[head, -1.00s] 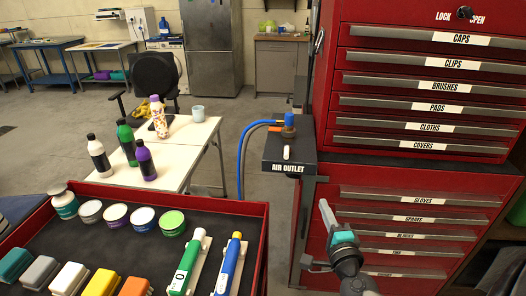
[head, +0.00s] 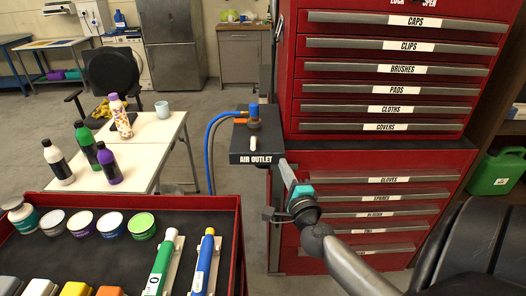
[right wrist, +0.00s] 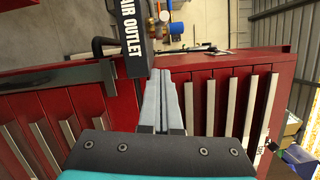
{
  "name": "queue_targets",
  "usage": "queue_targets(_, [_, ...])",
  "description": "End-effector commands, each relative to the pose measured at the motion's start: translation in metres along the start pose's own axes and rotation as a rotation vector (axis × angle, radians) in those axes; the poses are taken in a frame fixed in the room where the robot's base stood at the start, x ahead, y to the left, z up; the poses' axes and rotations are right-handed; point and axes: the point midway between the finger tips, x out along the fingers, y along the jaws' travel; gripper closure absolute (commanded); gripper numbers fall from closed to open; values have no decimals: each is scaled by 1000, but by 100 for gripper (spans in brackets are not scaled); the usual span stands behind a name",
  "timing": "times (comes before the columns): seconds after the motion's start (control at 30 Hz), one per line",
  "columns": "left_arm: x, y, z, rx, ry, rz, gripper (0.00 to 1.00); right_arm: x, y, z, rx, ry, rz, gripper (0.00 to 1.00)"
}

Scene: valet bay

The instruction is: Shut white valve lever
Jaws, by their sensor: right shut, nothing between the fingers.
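The white valve lever (head: 253,143) is a small pale handle at the front of the dark air outlet box (head: 240,160), below a fitting (head: 254,118) with orange and blue parts. It points toward the front of the box. My right gripper (head: 284,165) is shut and empty, just right of the box's front corner and apart from the lever. In the right wrist view its shut fingers (right wrist: 163,75) point toward the box (right wrist: 132,50), with the fitting (right wrist: 183,30) beyond. My left gripper is not in view.
A red tool cabinet (head: 380,155) with labelled drawers stands right of the box, close to my right gripper. Blue hose (head: 209,140) hangs left of the box.

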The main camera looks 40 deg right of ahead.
Motion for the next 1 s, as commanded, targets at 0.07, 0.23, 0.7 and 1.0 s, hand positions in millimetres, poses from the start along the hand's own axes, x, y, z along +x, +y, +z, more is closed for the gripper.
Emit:
queue_targets(0.07, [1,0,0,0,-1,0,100,16,-1,0,-3,-1,-2,100])
queue_targets(0.23, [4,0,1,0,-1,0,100,44,0,0,-2,0,-2,100])
queue_targets(0.7, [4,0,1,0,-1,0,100,73,0,37,1,-1,1,100])
queue_targets(1.0, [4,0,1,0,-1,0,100,74,1,39,-1,-1,1,100])
